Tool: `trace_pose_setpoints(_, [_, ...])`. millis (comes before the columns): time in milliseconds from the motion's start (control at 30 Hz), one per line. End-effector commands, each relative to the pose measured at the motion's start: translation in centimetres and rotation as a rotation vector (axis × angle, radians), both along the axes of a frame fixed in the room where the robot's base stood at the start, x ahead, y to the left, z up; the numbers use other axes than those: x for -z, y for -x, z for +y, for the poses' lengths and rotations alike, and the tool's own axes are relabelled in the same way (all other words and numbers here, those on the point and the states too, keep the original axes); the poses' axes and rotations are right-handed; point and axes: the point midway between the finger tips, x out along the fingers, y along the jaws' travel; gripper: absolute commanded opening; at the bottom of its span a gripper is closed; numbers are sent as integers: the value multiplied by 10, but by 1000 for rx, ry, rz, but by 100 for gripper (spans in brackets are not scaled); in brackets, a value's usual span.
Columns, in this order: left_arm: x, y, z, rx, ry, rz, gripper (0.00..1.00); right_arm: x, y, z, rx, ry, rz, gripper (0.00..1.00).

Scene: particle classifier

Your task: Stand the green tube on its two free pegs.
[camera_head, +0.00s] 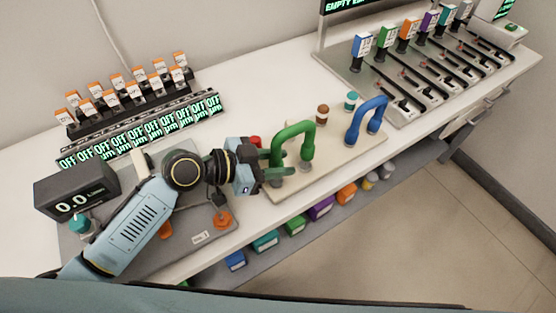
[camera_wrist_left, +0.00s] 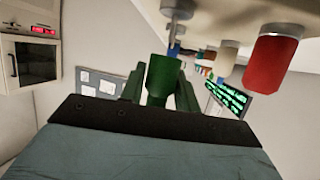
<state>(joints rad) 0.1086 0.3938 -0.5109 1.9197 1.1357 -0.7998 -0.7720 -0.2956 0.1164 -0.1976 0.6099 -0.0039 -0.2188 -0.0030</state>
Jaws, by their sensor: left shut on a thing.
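The green tube (camera_head: 296,129) is an upside-down U over the pale board (camera_head: 340,157). My left gripper (camera_head: 279,173) is shut on its left leg, low down. The right leg's lower end is at a grey metal peg (camera_head: 305,166); I cannot tell whether it is seated on it or just above. The left leg's end is hidden by the gripper. In the left wrist view the green tube (camera_wrist_left: 165,76) shows between the fingers, with a metal peg (camera_wrist_left: 177,10) close by. My right gripper is not in view.
A blue tube (camera_head: 364,111) stands on the board to the right. Brown (camera_head: 322,114) and teal (camera_head: 351,101) capped pieces stand behind, and a red one (camera_head: 255,141) beside the gripper. A display box (camera_head: 77,189) is at left, and a lever rack (camera_head: 405,75) at back right.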

Motion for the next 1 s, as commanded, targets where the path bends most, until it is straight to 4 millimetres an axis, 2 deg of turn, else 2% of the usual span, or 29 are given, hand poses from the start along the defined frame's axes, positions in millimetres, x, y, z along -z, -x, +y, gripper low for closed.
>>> trace_pose_setpoints(267, [0, 0, 0, -12, 3, 1, 6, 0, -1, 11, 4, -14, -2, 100])
trace_pose_setpoints(1000, [0, 0, 0, -14, 2, 0, 6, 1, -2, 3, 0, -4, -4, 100])
